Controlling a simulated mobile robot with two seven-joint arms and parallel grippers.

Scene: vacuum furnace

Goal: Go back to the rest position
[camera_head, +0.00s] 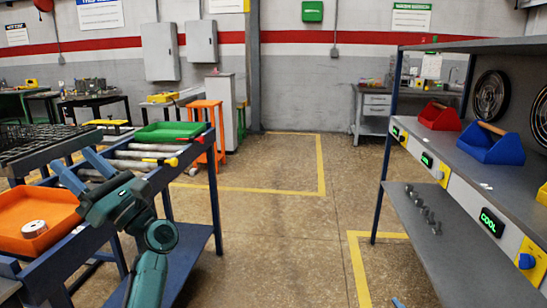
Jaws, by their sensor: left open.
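My left arm comes up from the bottom left, over the blue workbench (190,262). My left gripper (73,161) is open, with its two blue-grey fingers spread and pointing up and to the left. Nothing shows between the fingers. It appears just beyond an orange tray (58,202) that holds a white roll-shaped part (34,228). A small blue tip (398,303) at the bottom edge looks like part of my right gripper; the rest is out of frame.
A shelf unit (440,165) on the right carries a red bin (440,117) and a blue bin (490,146). The floor between (275,235) is clear.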

